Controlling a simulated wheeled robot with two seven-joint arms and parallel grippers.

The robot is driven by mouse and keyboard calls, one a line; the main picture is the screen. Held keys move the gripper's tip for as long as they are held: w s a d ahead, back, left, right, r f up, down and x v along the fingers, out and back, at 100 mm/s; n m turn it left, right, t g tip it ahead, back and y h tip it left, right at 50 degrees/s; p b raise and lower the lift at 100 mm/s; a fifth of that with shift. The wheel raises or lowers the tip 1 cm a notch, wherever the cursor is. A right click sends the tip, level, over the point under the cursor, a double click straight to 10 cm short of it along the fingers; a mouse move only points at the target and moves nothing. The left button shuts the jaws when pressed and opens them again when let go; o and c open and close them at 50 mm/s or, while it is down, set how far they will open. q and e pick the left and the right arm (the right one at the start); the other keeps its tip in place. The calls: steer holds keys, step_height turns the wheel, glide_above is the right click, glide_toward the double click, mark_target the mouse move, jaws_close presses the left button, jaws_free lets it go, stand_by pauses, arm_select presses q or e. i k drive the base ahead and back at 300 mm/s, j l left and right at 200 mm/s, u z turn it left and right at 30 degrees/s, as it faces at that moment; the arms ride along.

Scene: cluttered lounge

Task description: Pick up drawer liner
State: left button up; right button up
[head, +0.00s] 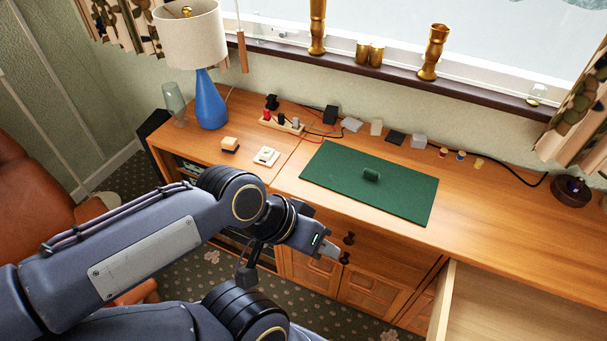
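The drawer liner appears to be the flat dark green sheet (410,198) on the wooden sideboard. It lies flat near the middle of the top, with a small raised green tab or grip (371,174) at its centre. My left gripper (326,246) is in front of the sideboard's front edge, nearer to me than the sheet, below and left of it in the picture. It does not touch the sheet, and nothing shows in it. Its fingers are too small and angled to tell whether they are open. My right gripper is not in view.
A drawer (520,310) stands open at the lower right. A blue lamp (211,100) and glass (174,103) stand at the left. A power strip (281,122), cables and several small blocks line the back. The sideboard top (490,225) is clear right of the sheet.

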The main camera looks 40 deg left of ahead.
mark_target(403, 192)
steer(key=u, duration=0.85)
steer(key=z, duration=2.25)
steer(key=u, duration=2.25)
steer(key=i+l, duration=0.2)
steer(key=l, duration=0.15)
steer(key=i+l, duration=0.25)
steer(key=l, duration=0.15)
steer(key=i+l, duration=0.2)
steer(key=l, duration=0.15)
